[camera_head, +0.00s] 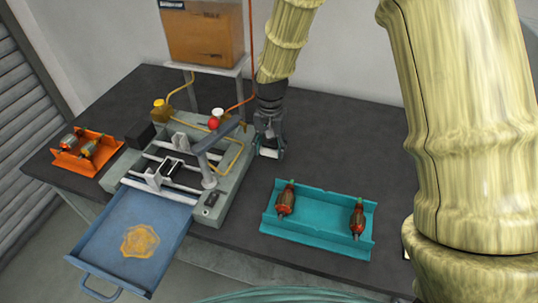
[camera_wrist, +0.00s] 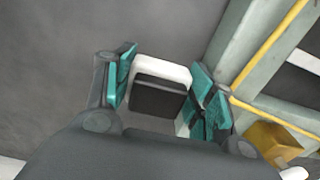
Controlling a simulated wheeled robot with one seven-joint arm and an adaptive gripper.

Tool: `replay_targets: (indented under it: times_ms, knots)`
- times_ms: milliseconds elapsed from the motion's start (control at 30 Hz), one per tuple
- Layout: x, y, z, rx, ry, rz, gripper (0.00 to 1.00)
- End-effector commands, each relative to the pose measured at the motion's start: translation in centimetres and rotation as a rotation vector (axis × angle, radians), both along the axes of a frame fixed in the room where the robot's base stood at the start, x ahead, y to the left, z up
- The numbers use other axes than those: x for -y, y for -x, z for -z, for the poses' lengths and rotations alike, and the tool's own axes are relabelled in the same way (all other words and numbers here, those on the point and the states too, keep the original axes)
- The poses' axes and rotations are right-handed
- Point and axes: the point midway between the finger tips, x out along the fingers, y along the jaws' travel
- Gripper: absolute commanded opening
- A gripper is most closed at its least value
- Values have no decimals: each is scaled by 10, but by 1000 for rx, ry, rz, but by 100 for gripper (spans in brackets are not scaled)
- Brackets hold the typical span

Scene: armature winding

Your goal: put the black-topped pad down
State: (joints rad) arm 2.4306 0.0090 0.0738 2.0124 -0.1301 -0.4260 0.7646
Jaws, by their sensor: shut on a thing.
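My gripper (camera_head: 270,148) is over the dark table just right of the winding machine, pointing down. In the wrist view, my gripper (camera_wrist: 160,92) has its teal finger pads closed on the two sides of the black-topped pad (camera_wrist: 158,96). The pad has a black top and a white body. In the head view only a small pale part of the pad (camera_head: 269,153) shows below the fingers. I cannot tell whether its underside touches the table.
The winding machine (camera_head: 205,190) with yellow tubes stands close at left, a blue drawer (camera_head: 165,255) open in front. A teal tray (camera_head: 320,217) with two armatures lies at front right; an orange tray (camera_head: 72,163) is far left. Bare table (camera_head: 340,140) lies to the right.

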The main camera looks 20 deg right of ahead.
Motion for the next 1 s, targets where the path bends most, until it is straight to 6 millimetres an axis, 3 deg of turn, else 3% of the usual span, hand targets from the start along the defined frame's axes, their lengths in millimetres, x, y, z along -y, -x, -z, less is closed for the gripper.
replay_targets:
  times_ms: [167,500,900,933,1000]
  knots:
    - [0,0,6,-1,-1,0,16]
    - [-1,1,40,-1,0,-1,16]
    - [-1,0,45,0,0,-2,16]
    - [-1,0,45,1,1,-2,56]
    - [-1,0,45,1,0,-2,64]
